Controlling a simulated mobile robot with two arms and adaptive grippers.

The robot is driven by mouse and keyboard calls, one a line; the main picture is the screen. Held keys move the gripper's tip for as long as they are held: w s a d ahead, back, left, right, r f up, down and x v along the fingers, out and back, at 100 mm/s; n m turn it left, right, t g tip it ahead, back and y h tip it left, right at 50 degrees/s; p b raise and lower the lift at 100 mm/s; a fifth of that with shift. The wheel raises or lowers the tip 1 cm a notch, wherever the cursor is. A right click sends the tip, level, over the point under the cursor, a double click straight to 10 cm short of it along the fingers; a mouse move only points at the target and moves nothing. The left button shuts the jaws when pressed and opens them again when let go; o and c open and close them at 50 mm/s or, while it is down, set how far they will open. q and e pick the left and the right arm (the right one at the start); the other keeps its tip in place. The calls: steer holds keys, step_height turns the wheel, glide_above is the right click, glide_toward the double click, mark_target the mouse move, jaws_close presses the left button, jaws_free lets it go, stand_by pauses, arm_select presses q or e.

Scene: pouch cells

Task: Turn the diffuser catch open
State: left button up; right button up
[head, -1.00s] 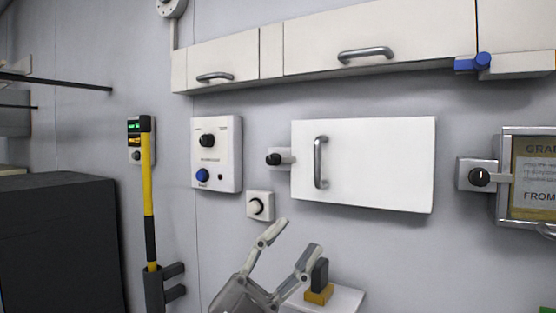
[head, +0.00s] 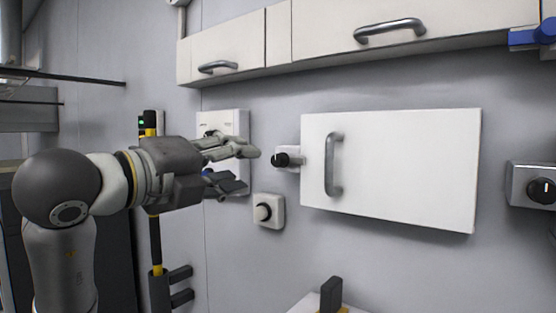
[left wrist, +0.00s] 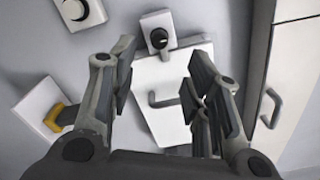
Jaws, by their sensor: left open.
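A black knob (head: 281,159) on a small pale plate sits at the left edge of a white wall panel (head: 410,165) with a grey bar handle; I take this knob to be the catch. My left gripper (head: 247,170) is open and empty, to the left of the knob in the head view, apart from it. In the left wrist view the knob (left wrist: 158,38) and the panel (left wrist: 148,72) show beyond and between the spread fingers of the gripper (left wrist: 160,70). My right gripper is not in view.
A white control box (head: 235,124) is partly hidden behind my left gripper. Overhead cabinets (head: 345,30) run along the top. A second black knob unit (head: 530,184) is at right. A small shelf (head: 303,303) holds a dark block (head: 331,293).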

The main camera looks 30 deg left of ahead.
mark_target(276, 161)
arm_select(q)
steer(key=w+p, duration=0.1)
steer(key=w, duration=0.2)
steer(key=w+p, duration=0.1)
steer(key=w, duration=0.2)
steer(key=w+d+p, duration=0.1)
steer(key=w, duration=0.2)
steer(key=shift+w+p, duration=0.35)
steer(key=shift+w, duration=0.3)
steer(key=shift+f, duration=0.1)
jaws_close()
